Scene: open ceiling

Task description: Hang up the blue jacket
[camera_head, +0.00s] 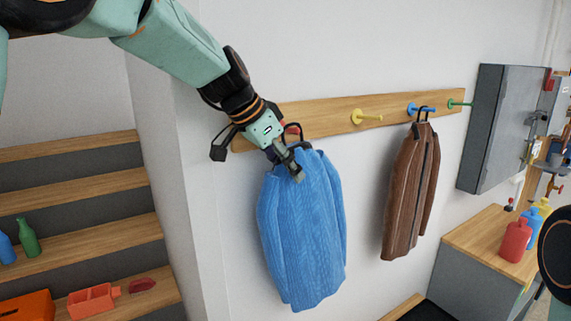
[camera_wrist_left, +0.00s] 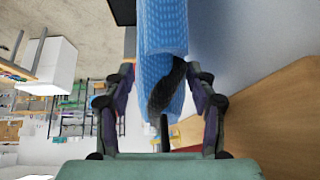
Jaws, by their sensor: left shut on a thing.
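The blue jacket (camera_head: 303,235) hangs upright in front of the white wall, below the left end of the wooden rail (camera_head: 325,115). My left gripper (camera_head: 292,163) is at its collar, shut on the jacket. A red hook (camera_head: 293,129) shows just behind the gripper, by the jacket's dark loop. The gripper hides part of this spot, so I cannot tell whether the loop is around the hook. In the left wrist view, the blue jacket (camera_wrist_left: 162,30) and a dark strap (camera_wrist_left: 167,88) lie between the fingers. My right gripper is not in view.
A yellow hook (camera_head: 365,117) is bare. A brown jacket (camera_head: 412,190) hangs at the blue hook (camera_head: 420,109); a green hook (camera_head: 458,103) is farther right. A grey cabinet (camera_head: 500,125) juts from the wall. Wooden shelves (camera_head: 80,245) with bottles stand at left.

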